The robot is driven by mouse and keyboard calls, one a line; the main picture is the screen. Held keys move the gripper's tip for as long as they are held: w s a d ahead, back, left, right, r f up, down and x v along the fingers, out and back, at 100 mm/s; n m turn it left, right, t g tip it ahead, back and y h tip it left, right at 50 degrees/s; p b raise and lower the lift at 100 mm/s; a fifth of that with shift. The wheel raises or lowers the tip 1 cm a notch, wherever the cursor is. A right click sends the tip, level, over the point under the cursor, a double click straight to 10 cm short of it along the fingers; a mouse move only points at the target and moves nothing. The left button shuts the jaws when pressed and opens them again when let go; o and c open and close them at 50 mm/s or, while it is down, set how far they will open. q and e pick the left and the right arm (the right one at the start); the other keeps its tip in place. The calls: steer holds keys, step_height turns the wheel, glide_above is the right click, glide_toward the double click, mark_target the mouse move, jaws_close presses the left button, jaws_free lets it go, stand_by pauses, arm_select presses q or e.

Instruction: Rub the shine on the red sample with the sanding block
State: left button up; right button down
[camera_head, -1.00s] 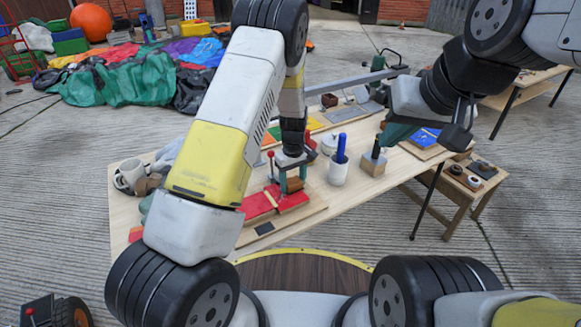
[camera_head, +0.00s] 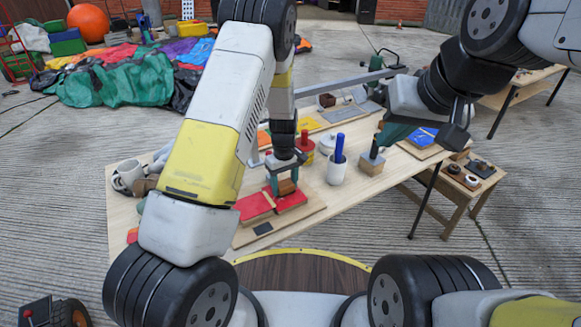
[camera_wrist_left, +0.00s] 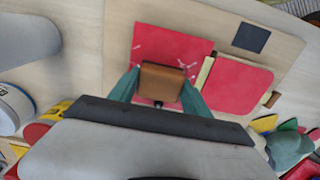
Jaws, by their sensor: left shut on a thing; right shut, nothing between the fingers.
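My left gripper (camera_head: 284,186) is shut on the brown sanding block (camera_wrist_left: 162,82). The block is over the red sample (camera_wrist_left: 172,45), a flat red panel on a pale wooden board (camera_wrist_left: 120,30). The sample also shows in the head view (camera_head: 291,203). Pale marks show on it in the left wrist view. The block hides part of the sample, and I cannot tell whether they touch. A second red panel (camera_wrist_left: 238,85) lies beside it on the board, with a pale strip between. My right gripper (camera_head: 386,139) is shut and empty, over the table's right part.
On the wooden table (camera_head: 340,200), a white cup with a blue-handled thing (camera_head: 337,170) and a small wooden block (camera_head: 371,165) stand to the right. A red-knobbed thing (camera_head: 305,145) stands behind my left gripper.

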mark_target(270, 197)
arm_select(q)
steer(key=shift+s+a+f, duration=0.15)
steer(key=shift+s+a, duration=0.3)
steer(key=shift+a, duration=0.2)
steer(key=shift+s+a+f, duration=0.1)
steer(key=shift+s+a, duration=0.35)
steer(key=shift+a, duration=0.15)
steer(key=shift+s+a, duration=0.35)
steer(key=shift+a, duration=0.2)
steer(key=shift+s+a, duration=0.35)
steer(key=shift+a, duration=0.2)
steer(key=shift+r, duration=0.1)
steer(key=r, duration=0.3)
steer(key=shift+a+r, duration=0.25)
steer(key=shift+w+d+r, duration=0.1)
steer(key=shift+d+r, duration=0.1)
steer(key=shift+r, duration=0.5)
steer(key=shift+w+d+r, duration=0.1)
steer(key=shift+d+r, duration=0.1)
steer(key=shift+r, duration=0.45)
steer(key=shift+r, duration=1.55)
